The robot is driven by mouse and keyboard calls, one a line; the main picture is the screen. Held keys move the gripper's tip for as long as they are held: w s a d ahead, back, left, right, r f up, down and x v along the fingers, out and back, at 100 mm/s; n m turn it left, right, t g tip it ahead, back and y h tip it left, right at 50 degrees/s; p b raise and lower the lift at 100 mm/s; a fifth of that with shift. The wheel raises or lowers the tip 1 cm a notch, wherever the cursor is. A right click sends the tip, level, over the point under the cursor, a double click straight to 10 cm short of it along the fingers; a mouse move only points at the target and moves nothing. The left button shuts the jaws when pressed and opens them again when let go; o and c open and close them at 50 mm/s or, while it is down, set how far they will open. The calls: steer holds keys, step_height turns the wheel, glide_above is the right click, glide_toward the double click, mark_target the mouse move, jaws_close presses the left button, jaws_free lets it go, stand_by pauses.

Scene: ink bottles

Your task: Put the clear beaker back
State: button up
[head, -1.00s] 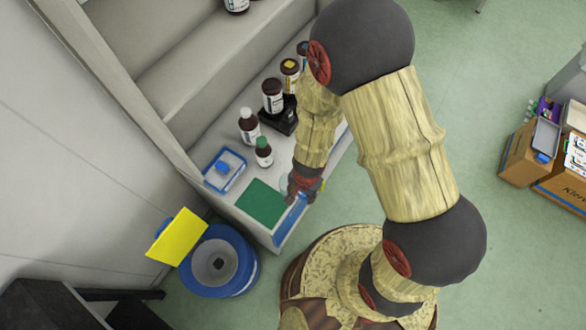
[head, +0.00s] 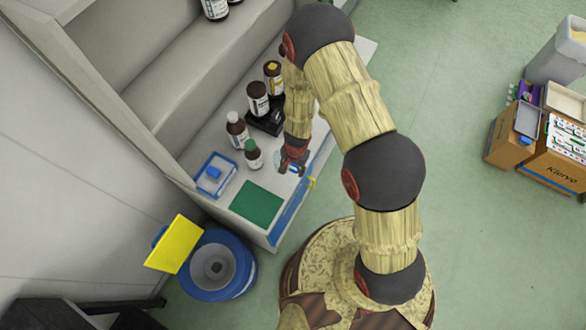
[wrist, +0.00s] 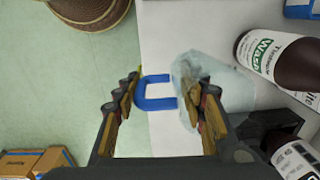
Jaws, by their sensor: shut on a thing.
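The clear beaker (wrist: 187,68) shows in the wrist view as a pale, see-through shape around the right finger, with a blue C-shaped handle (wrist: 143,92) on its left side. My gripper (wrist: 163,100) is shut on the beaker, its fingers spread by it. In the head view my gripper (head: 292,165) is over the front part of the white bench (head: 225,220), right of the green-capped bottle (head: 254,156). The beaker is mostly hidden there by the gripper, and a bit of blue shows. I cannot tell whether its base touches the bench.
A green mat (head: 257,205) and a blue-edged tray (head: 215,174) lie at the bench's near end. A white-capped bottle (head: 236,131) and a black stand (head: 266,120) with brown bottles are close behind my gripper. A blue bin (head: 219,265) stands on the floor below.

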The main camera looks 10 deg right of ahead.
steer(key=shift+w+d+f, duration=0.1)
steer(key=shift+w+f, duration=0.7)
steer(key=shift+f, duration=0.2)
steer(key=shift+w+f, duration=0.1)
steer(key=shift+f, duration=1.5)
steer(key=o, duration=1.4)
steer(key=shift+f+b, duration=0.1)
steer(key=shift+b, duration=0.2)
